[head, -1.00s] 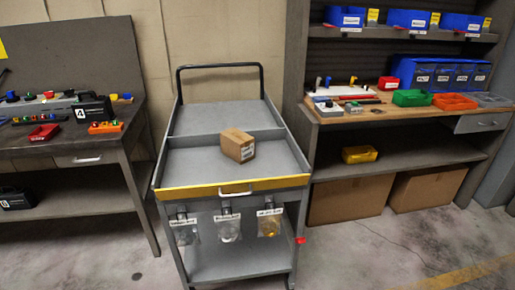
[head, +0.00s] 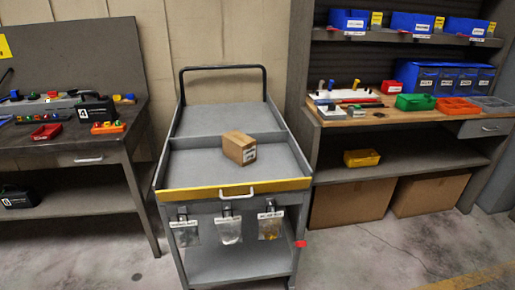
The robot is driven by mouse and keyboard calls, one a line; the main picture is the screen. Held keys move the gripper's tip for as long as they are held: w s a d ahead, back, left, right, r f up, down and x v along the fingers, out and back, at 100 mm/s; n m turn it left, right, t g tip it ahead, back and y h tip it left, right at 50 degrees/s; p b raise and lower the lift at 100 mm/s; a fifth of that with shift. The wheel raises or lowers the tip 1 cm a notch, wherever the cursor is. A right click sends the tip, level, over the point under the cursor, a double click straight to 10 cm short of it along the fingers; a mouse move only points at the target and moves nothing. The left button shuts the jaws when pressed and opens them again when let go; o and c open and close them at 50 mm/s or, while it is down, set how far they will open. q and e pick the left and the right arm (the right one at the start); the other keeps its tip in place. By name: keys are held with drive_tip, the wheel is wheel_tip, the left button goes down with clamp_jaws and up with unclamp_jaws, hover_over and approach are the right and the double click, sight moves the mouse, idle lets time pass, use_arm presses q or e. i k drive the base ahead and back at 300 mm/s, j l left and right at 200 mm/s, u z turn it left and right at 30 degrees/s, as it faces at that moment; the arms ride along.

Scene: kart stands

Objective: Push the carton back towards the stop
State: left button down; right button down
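A small brown cardboard carton (head: 239,147) with a white label on its side sits on the top of a grey cart (head: 185,172), in the front compartment. It stands close to the low divider (head: 195,142) that separates the front compartment from the rear one; whether it touches the divider I cannot tell. Which part counts as the stop is not marked. A yellow strip (head: 190,193) runs along the cart's front edge, above a light handle. Neither of my grippers shows in the head view.
A workbench (head: 75,159) with coloured parts stands left of the cart. A shelf bench (head: 390,118) with blue, green and orange bins stands at right, cardboard boxes (head: 350,203) beneath. Labelled bags (head: 228,228) hang on the cart's front. The floor (head: 370,260) at front right is clear.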

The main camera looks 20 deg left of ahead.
sight(238, 146)
drive_tip(key=i+l+u, duration=0.3)
drive_tip(key=i+l, duration=0.2)
drive_tip(key=i+l+u, duration=0.25)
drive_tip(key=i+l, duration=0.25)
drive_tip(key=l, duration=0.1)
